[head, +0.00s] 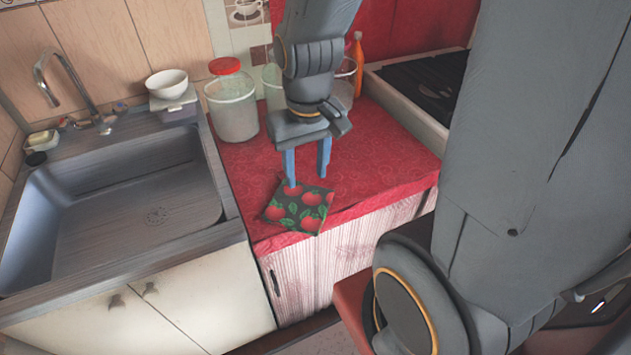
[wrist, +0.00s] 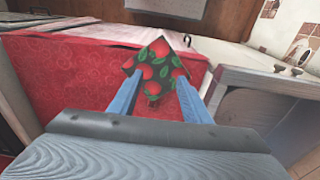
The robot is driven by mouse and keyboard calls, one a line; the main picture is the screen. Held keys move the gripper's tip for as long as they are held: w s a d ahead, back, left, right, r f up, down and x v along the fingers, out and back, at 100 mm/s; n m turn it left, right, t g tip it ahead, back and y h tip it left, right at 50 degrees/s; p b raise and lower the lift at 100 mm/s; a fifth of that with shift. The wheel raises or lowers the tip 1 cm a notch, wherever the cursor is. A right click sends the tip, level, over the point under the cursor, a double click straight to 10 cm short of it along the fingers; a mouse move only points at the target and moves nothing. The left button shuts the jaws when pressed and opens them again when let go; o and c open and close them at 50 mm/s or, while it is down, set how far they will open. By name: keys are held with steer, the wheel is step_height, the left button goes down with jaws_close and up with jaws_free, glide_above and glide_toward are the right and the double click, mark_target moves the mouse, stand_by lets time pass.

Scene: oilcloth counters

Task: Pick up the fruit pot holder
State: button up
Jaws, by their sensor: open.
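The fruit pot holder (head: 299,208) is a dark square with red fruits and green leaves. It lies near the front edge of the red oilcloth counter (head: 380,165). My gripper (head: 307,184) is open, its two blue fingers pointing down at the far side of the pot holder. The left finger's tip overlaps the pot holder's far edge in the head view; I cannot tell whether it touches. In the wrist view the pot holder (wrist: 158,66) shows just beyond and between the open fingertips of my gripper (wrist: 155,85). Nothing is held.
A sink (head: 120,200) lies left of the counter, with a white bowl (head: 167,83) behind it. A red-lidded jar (head: 232,105), other glass jars and an orange bottle (head: 357,62) stand at the back. A stove (head: 420,90) is at the right. The counter right of the pot holder is clear.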

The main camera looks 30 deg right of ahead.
steer(key=g+b, duration=0.1)
steer(key=b, duration=0.1)
glide_above(283, 177)
steer(key=s, duration=0.1)
step_height(283, 177, down, 7)
steer(key=shift+w+f+p, duration=0.2)
steer(key=shift+f+p, duration=0.4)
steer(key=shift+f, duration=1.4)
steer(key=shift+w+f+p, duration=0.2)
steer(key=shift+f+p, duration=0.4)
steer(key=shift+f, duration=1.35)
jaws_close()
